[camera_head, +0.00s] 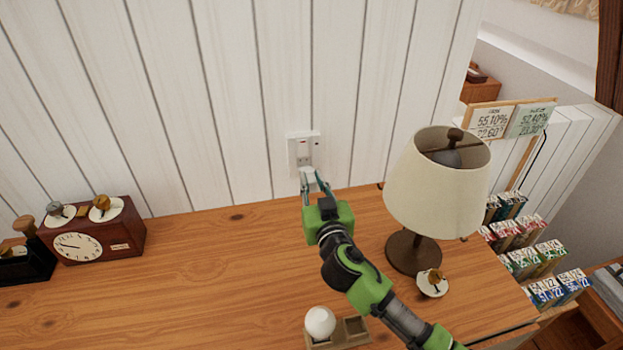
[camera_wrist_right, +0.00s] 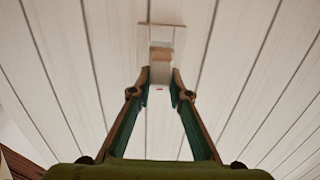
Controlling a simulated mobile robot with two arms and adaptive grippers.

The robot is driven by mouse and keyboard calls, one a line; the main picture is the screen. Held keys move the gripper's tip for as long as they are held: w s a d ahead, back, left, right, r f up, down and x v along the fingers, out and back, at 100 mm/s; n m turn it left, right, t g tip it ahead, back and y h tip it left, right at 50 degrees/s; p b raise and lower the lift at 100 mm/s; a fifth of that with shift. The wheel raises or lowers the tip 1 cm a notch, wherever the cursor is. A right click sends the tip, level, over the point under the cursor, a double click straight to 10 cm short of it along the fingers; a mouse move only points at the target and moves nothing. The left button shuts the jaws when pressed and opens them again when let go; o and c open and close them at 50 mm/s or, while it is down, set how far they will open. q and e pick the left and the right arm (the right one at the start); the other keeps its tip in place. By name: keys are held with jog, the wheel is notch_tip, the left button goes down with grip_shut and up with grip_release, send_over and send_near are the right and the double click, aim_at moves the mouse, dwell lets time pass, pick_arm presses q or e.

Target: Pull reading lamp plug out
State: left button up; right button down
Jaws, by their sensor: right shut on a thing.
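The white wall socket (camera_head: 303,146) is on the plank wall just above the back edge of the wooden top; its plate also shows in the wrist view (camera_wrist_right: 153,38). My right gripper (camera_head: 313,181) is shut on the pale plug (camera_head: 307,173), at the lower part of the socket. In the wrist view the plug (camera_wrist_right: 160,75) sits between the two fingertips (camera_wrist_right: 161,88). I cannot tell whether it is fully seated or a little out. The reading lamp (camera_head: 437,185), with a cream shade and dark base, stands upright right of my arm. My left gripper is not in view.
A dark red clock box (camera_head: 98,235) stands at the left. A white ball (camera_head: 320,321) sits in a small wooden tray (camera_head: 354,331) at the front. A round white piece with a brass knob (camera_head: 432,284) lies near the lamp base. The middle left is clear.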

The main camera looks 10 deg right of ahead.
jog(key=shift+s, duration=0.65)
jog(key=shift+s, duration=0.2)
jog(key=shift+s, duration=0.25)
jog(key=s+d+r, duration=0.2)
jog(key=s, duration=0.7)
jog(key=s+d+r, duration=0.2)
jog(key=s, duration=0.7)
jog(key=shift+s+d+r, duration=0.25)
jog(key=a+r+n+g+y, duration=0.2)
jog(key=a+n+g+y, duration=0.7)
jog(key=a+n+y, duration=0.3)
jog(key=shift+a+n+g+y, duration=0.3)
jog(key=shift+a+y, duration=1.5)
jog(key=shift+a, duration=0.65)
